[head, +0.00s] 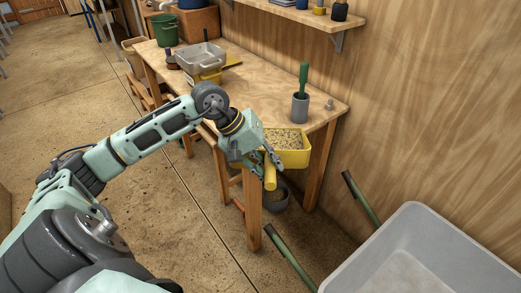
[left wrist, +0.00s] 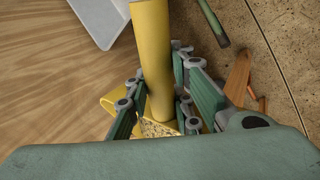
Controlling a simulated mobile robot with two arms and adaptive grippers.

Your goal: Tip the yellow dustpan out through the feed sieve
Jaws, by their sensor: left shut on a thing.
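The yellow dustpan (head: 302,158) is held level at the near end of the workbench, full of pale, grainy feed (head: 285,139). My left gripper (head: 268,166) is shut on its yellow handle. The left wrist view shows the handle (left wrist: 153,60) between the fingers (left wrist: 158,95), with some feed in the pan (left wrist: 155,129) behind. A grey, shallow square pan (head: 201,57), which looks like the feed sieve, sits over a yellow tub (head: 208,77) at the bench's far end. Its mesh cannot be made out. My right gripper is not in view.
The wooden workbench (head: 255,87) has a clear middle. A grey cup with a green-handled tool (head: 300,107) stands at its near right. A green bucket (head: 165,30) is at the back. A grey bucket (head: 275,199) stands below. A wheelbarrow (head: 425,255) fills the lower right.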

